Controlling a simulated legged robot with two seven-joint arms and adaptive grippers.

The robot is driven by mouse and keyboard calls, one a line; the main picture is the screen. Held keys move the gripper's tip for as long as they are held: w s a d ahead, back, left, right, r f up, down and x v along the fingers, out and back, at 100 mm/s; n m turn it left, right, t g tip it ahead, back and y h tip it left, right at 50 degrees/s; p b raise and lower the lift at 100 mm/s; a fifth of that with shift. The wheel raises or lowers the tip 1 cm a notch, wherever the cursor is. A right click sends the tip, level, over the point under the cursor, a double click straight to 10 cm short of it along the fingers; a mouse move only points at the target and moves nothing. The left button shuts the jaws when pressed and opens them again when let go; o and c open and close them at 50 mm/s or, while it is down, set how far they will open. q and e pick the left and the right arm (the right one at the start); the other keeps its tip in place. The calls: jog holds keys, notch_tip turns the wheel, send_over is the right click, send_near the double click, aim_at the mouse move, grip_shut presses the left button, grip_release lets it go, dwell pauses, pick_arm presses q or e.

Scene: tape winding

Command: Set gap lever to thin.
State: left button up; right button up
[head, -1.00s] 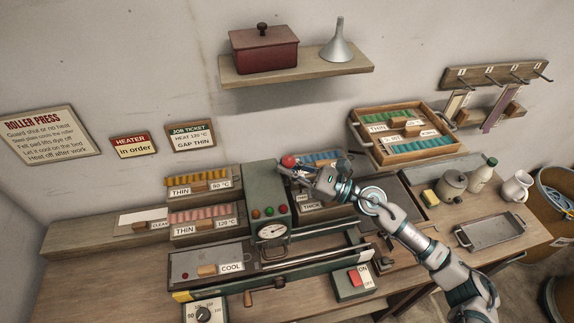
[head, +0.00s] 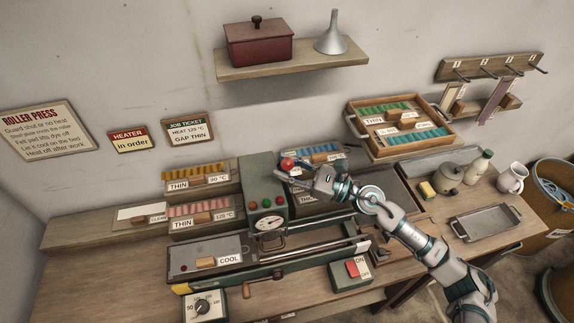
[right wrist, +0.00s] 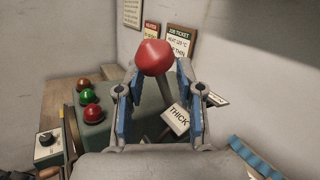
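The gap lever has a red knob (head: 287,164). It stands at the right side of the green press housing (head: 257,180). My right gripper (head: 292,168) is at the knob. The lever's stem shows below the knob. A THICK label (right wrist: 177,120) lies close below and right of the stem. A second small label (right wrist: 217,99) is farther right, too small to read surely. My left gripper is not in view.
Red, green and amber lamps sit on the housing, left of the lever. A job ticket (head: 188,129) on the wall reads GAP THIN. A tray of blue rolls (head: 322,152) stands behind my right gripper. A raised tray (head: 385,118) stands farther right.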

jog(key=shift+w, duration=0.1)
jog(key=v, duration=1.2)
